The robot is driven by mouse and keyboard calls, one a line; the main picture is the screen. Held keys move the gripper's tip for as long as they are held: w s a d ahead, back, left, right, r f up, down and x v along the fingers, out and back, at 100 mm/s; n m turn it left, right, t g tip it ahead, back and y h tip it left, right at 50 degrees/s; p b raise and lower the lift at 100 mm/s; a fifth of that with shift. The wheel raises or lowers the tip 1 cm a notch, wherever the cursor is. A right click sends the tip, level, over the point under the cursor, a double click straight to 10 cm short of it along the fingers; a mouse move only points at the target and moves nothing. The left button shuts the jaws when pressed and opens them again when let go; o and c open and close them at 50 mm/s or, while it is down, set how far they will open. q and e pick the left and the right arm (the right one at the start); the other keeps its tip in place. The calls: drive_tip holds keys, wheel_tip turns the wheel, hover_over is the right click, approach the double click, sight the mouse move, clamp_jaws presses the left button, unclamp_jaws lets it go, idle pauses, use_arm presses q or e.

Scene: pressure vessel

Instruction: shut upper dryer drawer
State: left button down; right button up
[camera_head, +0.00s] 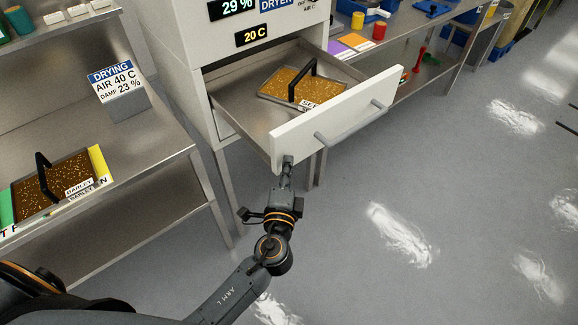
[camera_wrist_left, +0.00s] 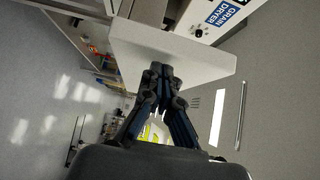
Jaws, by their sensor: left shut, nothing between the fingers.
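The upper dryer drawer (camera_head: 335,122) is pulled out of the white grain dryer (camera_head: 180,50) in the head view. Its white front has a grey bar handle (camera_head: 352,125). A tray of golden grain (camera_head: 300,84) with a black handle sits inside the drawer. My left gripper (camera_head: 287,160) is shut and empty, with its tips at the lower left part of the drawer front, seemingly touching it. In the left wrist view the shut fingers (camera_wrist_left: 158,70) point at the white drawer front (camera_wrist_left: 170,50). Exact contact is hard to tell. My right gripper is not in view.
A steel bench (camera_head: 130,135) at left holds a barley tray (camera_head: 60,188) and a drying sign (camera_head: 117,82). Another bench (camera_head: 400,45) with coloured items stands to the right of the dryer. The grey floor (camera_head: 430,200) in front and right is clear.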

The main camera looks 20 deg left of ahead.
use_arm(q)
drive_tip(key=shift+a, duration=0.1)
drive_tip(key=w+a+b, duration=0.1)
drive_tip(key=w+a, duration=0.4)
drive_tip(key=a, duration=0.2)
drive_tip(key=w+a+b, duration=0.1)
drive_tip(key=w+a, duration=0.4)
drive_tip(key=a, duration=0.1)
drive_tip(key=w+a+b, duration=0.1)
drive_tip(key=w+a, duration=0.4)
drive_tip(key=a, duration=0.2)
drive_tip(key=shift+a, duration=0.35)
drive_tip(key=w+a, duration=0.1)
drive_tip(key=a, duration=0.1)
drive_tip(key=w+a+b, duration=0.1)
drive_tip(key=w+a, duration=0.1)
drive_tip(key=a, duration=0.1)
drive_tip(key=w+a+b, duration=0.1)
drive_tip(key=w+a, duration=0.1)
drive_tip(key=shift+w+a, duration=0.25)
drive_tip(key=shift+a+r, duration=0.1)
drive_tip(key=shift+r, duration=0.15)
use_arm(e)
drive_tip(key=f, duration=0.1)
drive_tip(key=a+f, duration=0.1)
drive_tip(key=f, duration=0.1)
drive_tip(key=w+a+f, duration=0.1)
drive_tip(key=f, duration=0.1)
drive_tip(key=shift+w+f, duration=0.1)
